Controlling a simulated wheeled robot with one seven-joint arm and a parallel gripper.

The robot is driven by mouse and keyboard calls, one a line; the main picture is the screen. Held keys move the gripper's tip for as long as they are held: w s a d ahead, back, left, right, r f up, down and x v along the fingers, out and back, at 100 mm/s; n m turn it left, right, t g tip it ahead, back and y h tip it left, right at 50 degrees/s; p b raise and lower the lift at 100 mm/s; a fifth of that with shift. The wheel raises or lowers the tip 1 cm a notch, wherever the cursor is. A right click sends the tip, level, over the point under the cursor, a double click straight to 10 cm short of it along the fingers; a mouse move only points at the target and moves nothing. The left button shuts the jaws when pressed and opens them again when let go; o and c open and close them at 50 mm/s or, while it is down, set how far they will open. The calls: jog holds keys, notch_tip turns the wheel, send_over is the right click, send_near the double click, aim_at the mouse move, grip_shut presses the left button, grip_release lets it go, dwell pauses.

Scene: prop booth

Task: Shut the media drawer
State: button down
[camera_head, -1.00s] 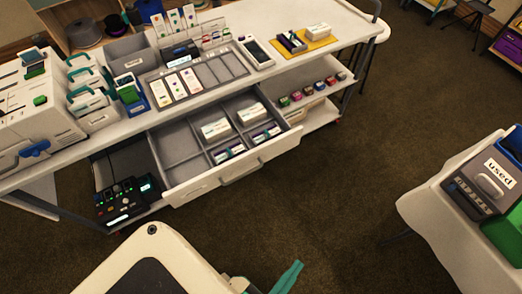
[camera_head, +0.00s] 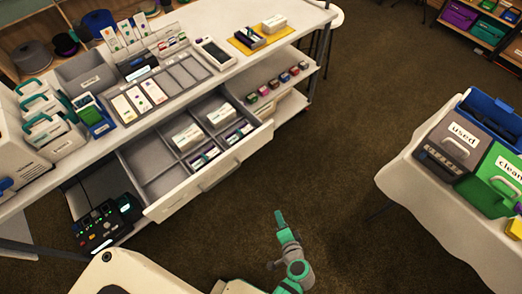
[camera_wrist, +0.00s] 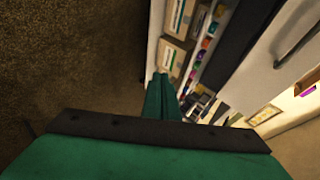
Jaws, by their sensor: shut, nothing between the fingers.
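The media drawer (camera_head: 160,205) is pulled out from under the white counter in the head view. Its grey compartments show white boxes (camera_head: 187,137) and smaller purple-and-white packs (camera_head: 204,157). In the wrist view the shut fingers (camera_wrist: 162,98) show at the centre, with a white panel and bar (camera_wrist: 300,48), probably the drawer front, at right.
The counter (camera_head: 225,65) carries a card tray (camera_head: 190,75), bins and a yellow mat. Small coloured items (camera_head: 277,83) line an open shelf right of the drawer. A black control box (camera_head: 103,222) stands below left. A table with a "used" bin (camera_head: 460,135) is at right. Carpet between is clear.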

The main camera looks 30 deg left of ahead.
jog(key=w+a+r+y, duration=0.3)
jog(key=w+r+y, duration=0.2)
jog(key=w+r, duration=0.25)
jog(key=n+g+y, duration=0.2)
jog(key=y, duration=0.2)
send_near(255, 145)
jog(key=x, duration=0.6)
jog(key=shift+w+a, duration=0.1)
jog(key=shift+a, duration=0.15)
